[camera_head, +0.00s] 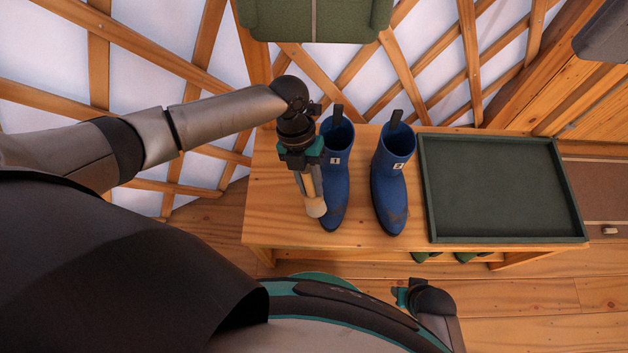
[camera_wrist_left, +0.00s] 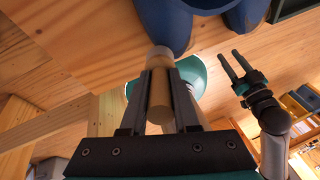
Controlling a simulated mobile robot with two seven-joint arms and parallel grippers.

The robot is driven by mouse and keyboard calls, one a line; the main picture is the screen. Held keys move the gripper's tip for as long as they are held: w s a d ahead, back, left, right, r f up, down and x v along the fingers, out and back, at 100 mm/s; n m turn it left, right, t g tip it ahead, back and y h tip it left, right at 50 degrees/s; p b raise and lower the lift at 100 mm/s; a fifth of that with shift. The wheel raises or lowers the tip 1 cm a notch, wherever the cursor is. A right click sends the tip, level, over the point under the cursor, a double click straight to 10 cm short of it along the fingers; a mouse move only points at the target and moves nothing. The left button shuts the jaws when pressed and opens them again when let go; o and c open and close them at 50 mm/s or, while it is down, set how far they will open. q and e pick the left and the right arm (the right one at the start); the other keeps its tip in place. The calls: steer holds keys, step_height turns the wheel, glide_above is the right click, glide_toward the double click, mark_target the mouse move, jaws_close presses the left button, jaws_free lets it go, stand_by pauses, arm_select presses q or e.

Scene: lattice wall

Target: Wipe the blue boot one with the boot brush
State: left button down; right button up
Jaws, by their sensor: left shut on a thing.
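The blue boot one (camera_head: 337,185), marked "1", stands upright on the wooden bench, with brownish dirt near its toe. Blue shapes of boots show at the top of the left wrist view. My left gripper (camera_head: 307,168) is at the left side of boot one, shut on the boot brush (camera_head: 314,200). The brush's pale round handle (camera_wrist_left: 160,100) lies between the fingers in the left wrist view. Its far end is close beside the boot; I cannot tell whether they touch. Its bristles are not clearly visible. My right gripper (camera_wrist_left: 232,68) is open and empty, low in front of the bench.
Blue boot two (camera_head: 390,185), marked "2" and dirty at the toe, stands just right of boot one. A dark green tray (camera_head: 430,205) fills the bench's right part. The wooden bench (camera_head: 268,205) is bare at the left. Green items show under it. A lattice wall rises behind.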

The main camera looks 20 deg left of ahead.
arm_select(q)
steer(key=shift+w+d+f+b, duration=0.1)
steer(key=shift+w+d+b, duration=0.1)
steer(key=shift+d, duration=0.85)
steer(key=shift+w+d+b, duration=0.15)
steer(key=shift+w+d, duration=0.05)
steer(key=shift+d, duration=0.8)
steer(key=shift+w+d+f+b, duration=0.1)
steer(key=shift+w+d+b, duration=0.1)
steer(key=shift+d, duration=0.85)
steer(key=shift+s+a+r+p, duration=0.1)
steer(key=shift+s+a+p, duration=0.2)
steer(key=shift+a, duration=0.75)
steer(key=shift+s+a+r+p, duration=0.1)
steer(key=shift+a+p, duration=0.25)
steer(key=shift+a, duration=0.65)
steer(key=shift+s+a+r+p, duration=0.1)
steer(key=shift+s+a+p, duration=0.2)
steer(key=shift+a, duration=0.75)
steer(key=shift+w+f, duration=0.1)
steer(key=shift+f, duration=0.05)
steer(key=shift+d, duration=0.15)
